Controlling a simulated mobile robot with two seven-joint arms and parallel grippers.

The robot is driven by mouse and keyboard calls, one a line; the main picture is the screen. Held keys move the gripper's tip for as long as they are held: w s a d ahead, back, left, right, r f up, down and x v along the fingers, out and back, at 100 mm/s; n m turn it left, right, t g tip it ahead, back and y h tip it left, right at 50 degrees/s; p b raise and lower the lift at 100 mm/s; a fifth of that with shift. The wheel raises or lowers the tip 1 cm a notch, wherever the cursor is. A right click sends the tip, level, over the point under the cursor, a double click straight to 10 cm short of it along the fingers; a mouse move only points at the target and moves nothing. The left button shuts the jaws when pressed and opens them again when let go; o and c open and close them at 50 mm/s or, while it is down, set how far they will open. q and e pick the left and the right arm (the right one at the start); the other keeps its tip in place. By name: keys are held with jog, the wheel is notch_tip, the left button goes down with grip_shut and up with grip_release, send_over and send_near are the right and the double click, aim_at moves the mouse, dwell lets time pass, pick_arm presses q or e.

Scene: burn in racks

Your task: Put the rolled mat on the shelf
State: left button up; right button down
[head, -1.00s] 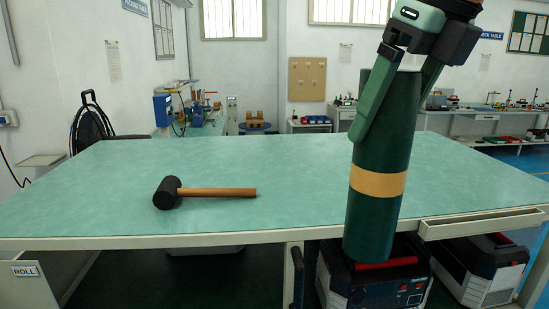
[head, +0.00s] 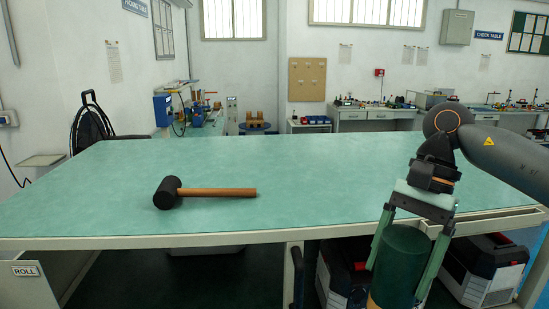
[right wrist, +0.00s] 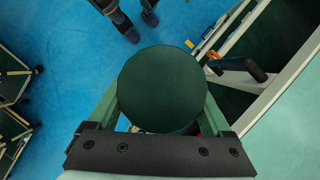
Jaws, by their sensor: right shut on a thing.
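The rolled mat (head: 402,250) is a dark green cylinder with a tan band, roughly upright in front of the bench's front edge at the right. My right gripper (head: 400,278) points down and is shut on its upper part, one finger on each side. In the right wrist view the mat's round end (right wrist: 162,88) fills the middle, between the fingers (right wrist: 160,112). The mat's lower part is cut off by the head view's bottom edge. A dark green lower shelf (head: 130,282) shows under the bench top, with a ROLL label (head: 25,270) at its left. My left gripper is out of view.
A black mallet (head: 215,192) lies on the green bench top (head: 300,165). Grey boxed machines (head: 485,270) stand under the bench at the right. A post with a dark handle (head: 295,270) divides the space below. The lower left space looks mostly clear.

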jog(key=s+f+n+h, duration=0.1)
jog(key=s+f+n, duration=0.1)
jog(key=f+n, duration=0.3)
jog(key=s+d+f+n+g+h, duration=0.1)
jog(key=s+f+n+h, duration=0.1)
jog(key=f, duration=1.1)
jog(key=s+n, duration=0.1)
jog(key=n, duration=0.1)
jog(key=shift+d+n+g, duration=0.25)
jog(key=shift+n+g, duration=0.05)
jog(key=shift+n, duration=0.1)
jog(key=shift+s+f, duration=0.1)
